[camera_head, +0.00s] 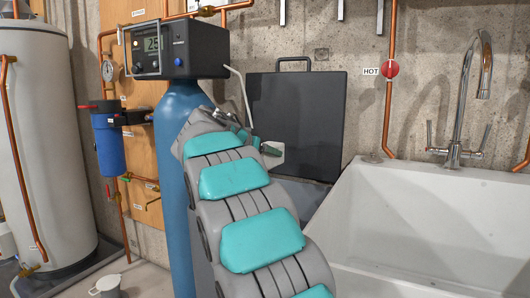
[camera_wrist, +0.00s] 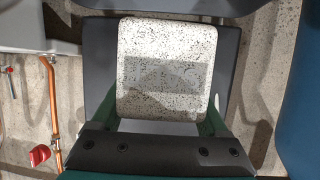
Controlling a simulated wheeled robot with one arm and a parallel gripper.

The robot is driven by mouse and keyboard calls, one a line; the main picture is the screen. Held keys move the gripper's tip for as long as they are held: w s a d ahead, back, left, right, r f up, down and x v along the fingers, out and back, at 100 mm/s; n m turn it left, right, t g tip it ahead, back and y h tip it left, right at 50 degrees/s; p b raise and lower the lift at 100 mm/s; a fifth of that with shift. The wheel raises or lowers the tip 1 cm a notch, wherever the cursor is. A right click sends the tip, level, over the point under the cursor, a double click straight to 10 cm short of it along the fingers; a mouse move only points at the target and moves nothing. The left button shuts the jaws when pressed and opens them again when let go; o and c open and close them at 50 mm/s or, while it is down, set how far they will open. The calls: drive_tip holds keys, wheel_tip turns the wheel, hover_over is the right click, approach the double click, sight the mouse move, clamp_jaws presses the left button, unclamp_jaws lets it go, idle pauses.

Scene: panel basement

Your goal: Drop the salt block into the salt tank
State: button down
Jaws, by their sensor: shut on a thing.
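The salt block (camera_wrist: 165,72) is pale with dark specks and fills the middle of the wrist view. My gripper (camera_wrist: 161,116) is shut on it, with a green finger at each side. In the head view a pale corner of the block (camera_head: 273,157) shows beside my gripper (camera_head: 262,146), partly behind my arm. The salt tank (camera_head: 304,193) is the grey box behind my arm. Its dark lid (camera_head: 300,118) stands upright against the wall, and shows behind the block in the wrist view (camera_wrist: 95,50). My arm hides most of the tank and its opening.
A tall blue cylinder (camera_head: 178,190) with a control head (camera_head: 178,48) stands left of the tank. A white sink (camera_head: 420,215) with a tap is on the right. A red hot valve (camera_head: 390,69) sits on a copper pipe. A white jug (camera_head: 107,287) stands low at left.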

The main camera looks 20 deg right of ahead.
drive_tip(key=shift+a+f+b, duration=0.1)
drive_tip(key=shift+f+b, duration=0.7)
drive_tip(key=shift+f, duration=1.9)
drive_tip(key=shift+c, duration=0.8)
unclamp_jaws()
drive_tip(key=shift+o, duration=0.8)
drive_tip(key=shift+f, duration=0.15)
drive_tip(key=v, duration=0.8)
drive_tip(key=shift+b, duration=0.3)
drive_tip(key=shift+s, duration=0.1)
